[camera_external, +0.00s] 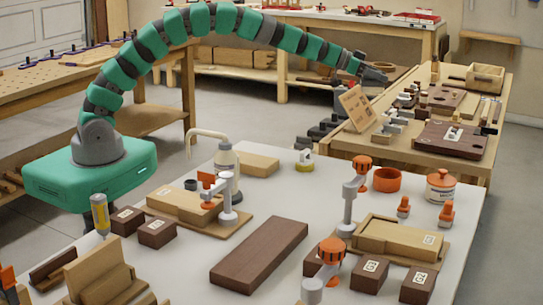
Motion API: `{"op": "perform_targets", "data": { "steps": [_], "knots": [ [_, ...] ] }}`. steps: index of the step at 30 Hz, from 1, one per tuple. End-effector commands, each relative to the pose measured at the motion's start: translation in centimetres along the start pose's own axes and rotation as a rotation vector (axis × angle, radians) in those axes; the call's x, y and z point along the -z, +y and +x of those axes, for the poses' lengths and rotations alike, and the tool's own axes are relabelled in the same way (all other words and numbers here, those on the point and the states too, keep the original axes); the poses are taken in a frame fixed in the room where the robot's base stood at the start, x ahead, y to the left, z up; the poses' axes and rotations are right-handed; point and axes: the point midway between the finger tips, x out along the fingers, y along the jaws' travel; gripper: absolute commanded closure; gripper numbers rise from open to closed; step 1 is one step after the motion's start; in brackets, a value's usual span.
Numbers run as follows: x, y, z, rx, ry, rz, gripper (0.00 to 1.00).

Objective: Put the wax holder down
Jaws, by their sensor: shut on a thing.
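My gripper (374,76) is at the end of the outstretched green arm, near the back left corner of the right-hand wooden bench (400,148). It is small and dark in this view. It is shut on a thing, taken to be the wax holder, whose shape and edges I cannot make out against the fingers. Whether the held thing touches anything below is not clear.
A tilted wooden board (356,107) with dark marks stands on the bench below my gripper. Clamps, a dark wooden block (450,138) and a wooden box (485,78) crowd that bench. The white table (185,262) in front holds blocks, clamps and an orange-lidded jar (440,186).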

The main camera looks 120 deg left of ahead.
Motion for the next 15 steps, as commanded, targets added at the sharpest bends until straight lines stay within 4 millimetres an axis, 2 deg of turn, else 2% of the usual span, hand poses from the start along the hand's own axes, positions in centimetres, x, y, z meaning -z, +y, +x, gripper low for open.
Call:
{"op": "perform_targets", "data": {
  "steps": [2, 15],
  "knots": [
    [-0.1, 1.3, 0.5, 0.031, 0.0, -0.009, 0.84],
    [0.0, 3.5, 1.3, 0.12, 0.003, -0.038, 0.84]
  ]
}}
